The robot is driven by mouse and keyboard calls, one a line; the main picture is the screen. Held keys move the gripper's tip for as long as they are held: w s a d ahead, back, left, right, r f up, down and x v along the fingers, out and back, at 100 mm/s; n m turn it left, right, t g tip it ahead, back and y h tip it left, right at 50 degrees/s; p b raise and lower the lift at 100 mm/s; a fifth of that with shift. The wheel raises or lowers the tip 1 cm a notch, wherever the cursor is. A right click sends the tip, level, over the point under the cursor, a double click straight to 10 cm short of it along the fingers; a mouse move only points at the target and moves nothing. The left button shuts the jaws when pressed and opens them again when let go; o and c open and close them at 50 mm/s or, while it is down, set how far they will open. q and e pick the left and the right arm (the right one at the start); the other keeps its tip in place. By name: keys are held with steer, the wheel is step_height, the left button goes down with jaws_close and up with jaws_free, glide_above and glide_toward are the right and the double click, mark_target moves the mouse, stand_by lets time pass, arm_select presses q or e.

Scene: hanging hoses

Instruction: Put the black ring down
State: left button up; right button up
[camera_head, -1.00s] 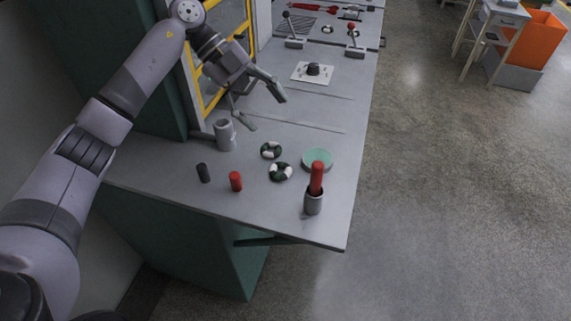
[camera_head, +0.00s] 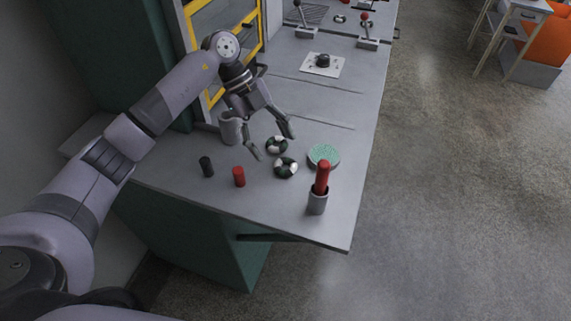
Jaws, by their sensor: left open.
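Two rings patterned in black and white lie on the grey bench top. The farther ring (camera_head: 277,145) is in the gap between the fingertips of my left gripper (camera_head: 273,147), as seen from the head. The nearer ring (camera_head: 286,167) lies just in front of it. My left gripper is open, its fingers pointing down toward the bench. I cannot tell whether a finger touches the farther ring. No plain black ring shows. My right gripper is out of view.
A black cylinder (camera_head: 206,166) and a red cylinder (camera_head: 239,176) stand at the front left. A green round dish (camera_head: 324,155) and a grey holder (camera_head: 317,203) with a red rod (camera_head: 322,177) are on the right.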

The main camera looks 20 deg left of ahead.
mark_target(280, 163)
arm_select(q)
steer(key=p+x, duration=0.1)
steer(key=x, duration=0.3)
steer(key=shift+s+d+f, duration=0.1)
steer(key=shift+s+f, duration=0.05)
steer(key=shift+f, duration=0.05)
steer(key=shift+d+f, duration=0.15)
steer(key=shift+f, duration=0.15)
steer(key=c, duration=1.1)
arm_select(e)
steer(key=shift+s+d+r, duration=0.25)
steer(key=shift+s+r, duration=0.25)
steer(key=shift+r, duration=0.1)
arm_select(q)
steer(key=shift+r, duration=0.1)
